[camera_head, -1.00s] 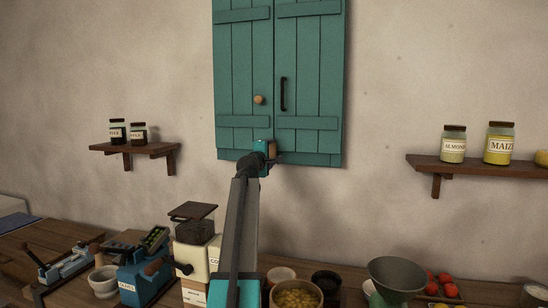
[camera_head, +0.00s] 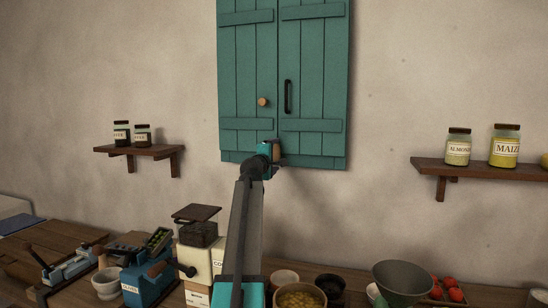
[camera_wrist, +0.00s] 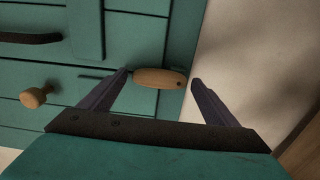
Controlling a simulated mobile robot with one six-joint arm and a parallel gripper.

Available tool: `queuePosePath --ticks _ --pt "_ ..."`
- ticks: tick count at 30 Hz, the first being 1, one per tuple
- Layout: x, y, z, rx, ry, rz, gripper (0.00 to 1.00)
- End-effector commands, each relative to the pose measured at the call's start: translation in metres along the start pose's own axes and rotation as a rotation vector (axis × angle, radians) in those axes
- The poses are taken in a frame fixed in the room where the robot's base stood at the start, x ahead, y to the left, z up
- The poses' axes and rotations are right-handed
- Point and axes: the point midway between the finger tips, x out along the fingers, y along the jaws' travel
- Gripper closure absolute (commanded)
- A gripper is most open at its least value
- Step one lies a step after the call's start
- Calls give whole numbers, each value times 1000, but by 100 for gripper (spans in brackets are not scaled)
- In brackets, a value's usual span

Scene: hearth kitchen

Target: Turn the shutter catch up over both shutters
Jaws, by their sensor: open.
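The left shutter (camera_head: 248,65) and right shutter (camera_head: 322,70) are green, hung side by side, and look closed. The wooden catch (camera_wrist: 158,78) is a small oval piece with a dark dot near its right end in the wrist view. My gripper (camera_wrist: 160,76) is open, with one fingertip near each end of the catch. I cannot tell whether either finger touches it. In the head view my gripper (camera_head: 268,150) hides part of the catch.
A round knob (camera_wrist: 36,94) is on the left shutter and a dark handle (camera_head: 288,97) on the right one. Jar shelves (camera_head: 140,150) and (camera_head: 480,168) flank the shutters. Below, the counter holds a grinder (camera_head: 200,235), bowls (camera_head: 300,297) and a scale pan (camera_head: 402,278).

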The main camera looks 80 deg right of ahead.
Motion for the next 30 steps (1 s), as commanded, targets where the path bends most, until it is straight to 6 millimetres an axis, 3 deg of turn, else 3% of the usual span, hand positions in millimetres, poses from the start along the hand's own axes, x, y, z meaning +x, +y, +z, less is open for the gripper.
queuePosePath --ticks 30 --pt "-110 -2 -1 1 3 1 17"
